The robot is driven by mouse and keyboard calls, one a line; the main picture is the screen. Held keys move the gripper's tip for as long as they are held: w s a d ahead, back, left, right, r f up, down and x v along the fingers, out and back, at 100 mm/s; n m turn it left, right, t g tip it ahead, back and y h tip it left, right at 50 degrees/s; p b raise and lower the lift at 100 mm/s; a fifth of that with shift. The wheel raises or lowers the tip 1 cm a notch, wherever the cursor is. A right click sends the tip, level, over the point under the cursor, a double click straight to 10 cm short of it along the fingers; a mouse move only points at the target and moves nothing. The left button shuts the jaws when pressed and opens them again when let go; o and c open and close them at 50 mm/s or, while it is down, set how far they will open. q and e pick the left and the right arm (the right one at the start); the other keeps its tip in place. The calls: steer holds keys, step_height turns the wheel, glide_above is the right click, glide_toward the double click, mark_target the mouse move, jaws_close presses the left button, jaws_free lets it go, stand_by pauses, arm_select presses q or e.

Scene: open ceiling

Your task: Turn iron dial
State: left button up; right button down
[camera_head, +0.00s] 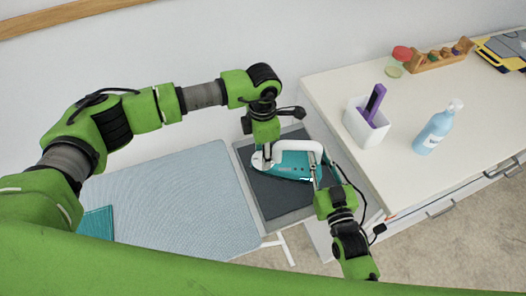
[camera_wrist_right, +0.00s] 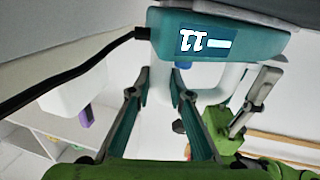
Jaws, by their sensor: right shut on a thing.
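The teal iron (camera_head: 290,165) with a white handle rests on the dark pad of the grey stand (camera_head: 275,202) beside the ironing board. My right gripper (camera_head: 317,168) is at its right end and shut on the iron; the exact grip point is partly hidden. I cannot tell if that knob is the dial. My left gripper (camera_head: 266,150) is over the iron's left end; its fingertips are mostly hidden.
The pale blue ironing board (camera_head: 170,205) lies left of the stand. The white counter (camera_head: 440,170) on the right bears a white holder (camera_head: 362,125) with a purple item, a blue spray bottle (camera_head: 433,132) and a spice rack (camera_head: 440,60). A black cord runs from the iron.

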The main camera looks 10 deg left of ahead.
steer(key=shift+w+r, duration=0.1)
steer(key=shift+r, duration=0.1)
arm_select(q)
steer(key=c, duration=1.1)
steer(key=shift+c, duration=0.2)
steer(key=shift+m, duration=0.3)
steer(key=shift+w+m, duration=0.1)
steer(key=shift+m, duration=3.4)
steer(key=o, duration=1.1)
steer(key=shift+o, duration=0.2)
